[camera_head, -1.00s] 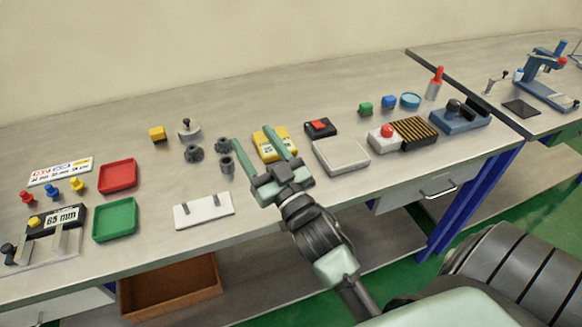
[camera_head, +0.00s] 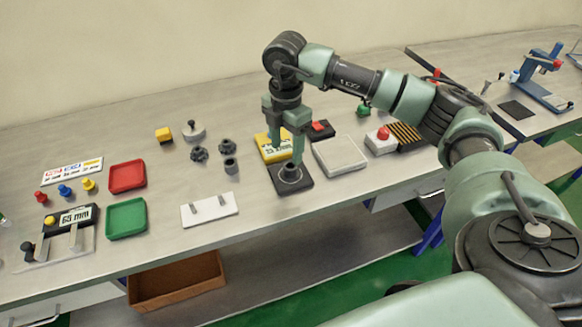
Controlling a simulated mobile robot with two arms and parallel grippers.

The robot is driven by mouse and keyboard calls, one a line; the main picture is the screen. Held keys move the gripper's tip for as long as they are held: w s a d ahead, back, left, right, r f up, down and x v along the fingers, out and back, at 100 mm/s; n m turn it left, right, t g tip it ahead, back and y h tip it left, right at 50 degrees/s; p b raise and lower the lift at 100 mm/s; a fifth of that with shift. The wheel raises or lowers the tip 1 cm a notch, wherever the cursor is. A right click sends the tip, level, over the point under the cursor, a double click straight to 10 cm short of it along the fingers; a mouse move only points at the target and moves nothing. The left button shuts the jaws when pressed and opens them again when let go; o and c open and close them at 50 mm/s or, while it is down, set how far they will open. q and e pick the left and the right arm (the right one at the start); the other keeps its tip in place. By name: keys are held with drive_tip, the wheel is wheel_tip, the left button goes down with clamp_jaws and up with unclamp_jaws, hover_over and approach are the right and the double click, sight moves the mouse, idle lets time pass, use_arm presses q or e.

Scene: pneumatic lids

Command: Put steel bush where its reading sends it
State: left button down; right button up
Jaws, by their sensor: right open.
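A dark grey ring-shaped part, which looks like the steel bush (camera_head: 291,171), stands on a black plate marked with a pale circle (camera_head: 293,188). The plate lies in front of a yellow instrument (camera_head: 263,147) whose display is partly hidden by my gripper; its reading is not legible. My right gripper (camera_head: 287,157) points down just above the bush, open, its fingers to either side. Whether a finger touches the bush I cannot tell. A similar small grey bush (camera_head: 231,166) stands to the left, near two dark knobbed parts (camera_head: 199,154). My left gripper is not in view.
A white tray (camera_head: 340,154) lies right of the plate.

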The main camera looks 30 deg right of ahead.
sight(290, 165)
drive_tip(key=f+p, duration=0.1)
drive_tip(key=f, duration=0.1)
drive_tip(key=f+p, duration=0.1)
drive_tip(key=f, duration=0.1)
drive_tip(key=d+f+p, duration=0.1)
drive_tip(key=f, duration=0.2)
drive_tip(key=shift+d, duration=0.1)
drive_tip(key=shift+f, duration=0.35)
clamp_jaws()
drive_tip(key=shift+r, duration=0.1)
